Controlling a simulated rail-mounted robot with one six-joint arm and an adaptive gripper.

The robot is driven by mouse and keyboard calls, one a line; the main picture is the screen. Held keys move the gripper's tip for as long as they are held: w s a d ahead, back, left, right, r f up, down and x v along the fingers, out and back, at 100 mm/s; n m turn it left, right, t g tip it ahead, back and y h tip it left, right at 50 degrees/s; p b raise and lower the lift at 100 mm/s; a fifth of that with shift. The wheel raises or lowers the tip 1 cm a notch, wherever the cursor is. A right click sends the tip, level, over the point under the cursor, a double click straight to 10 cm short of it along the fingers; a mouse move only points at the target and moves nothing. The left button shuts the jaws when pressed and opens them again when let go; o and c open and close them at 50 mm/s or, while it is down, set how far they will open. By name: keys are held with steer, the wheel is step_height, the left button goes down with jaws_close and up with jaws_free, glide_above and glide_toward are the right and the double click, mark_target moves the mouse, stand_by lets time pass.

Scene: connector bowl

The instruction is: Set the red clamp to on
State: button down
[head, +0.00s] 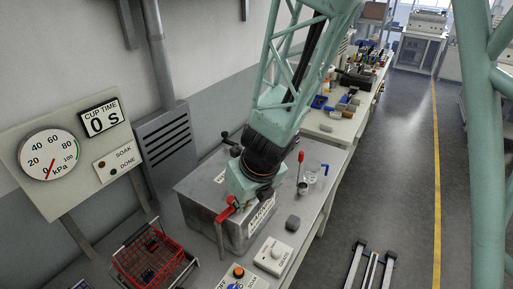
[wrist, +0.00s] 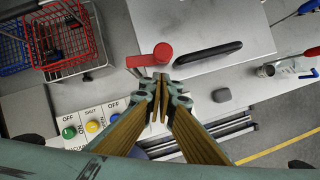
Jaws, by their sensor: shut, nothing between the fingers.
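A red clamp handle (wrist: 150,58) lies just beyond my fingertips in the wrist view, at the edge of a grey metal box. In the head view the arm partly covers the box, and the fingertips are hard to make out.
The metal box (head: 190,196) has a white label on its front. A red wire basket (head: 150,258) stands left of it. A second red-handled lever (head: 300,160) stands to the right. A gauge panel (head: 65,155) hangs left.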

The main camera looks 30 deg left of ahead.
steer(key=shift+w+a+r+p, duration=0.1)
steer(key=shift+w+a+p, duration=0.1)
steer(key=shift+a, duration=0.25)
steer(key=shift+w+a+p, duration=0.15)
steer(key=shift+w+a, duration=0.05)
steer(key=shift+a, duration=0.25)
steer(key=shift+a, duration=0.15)
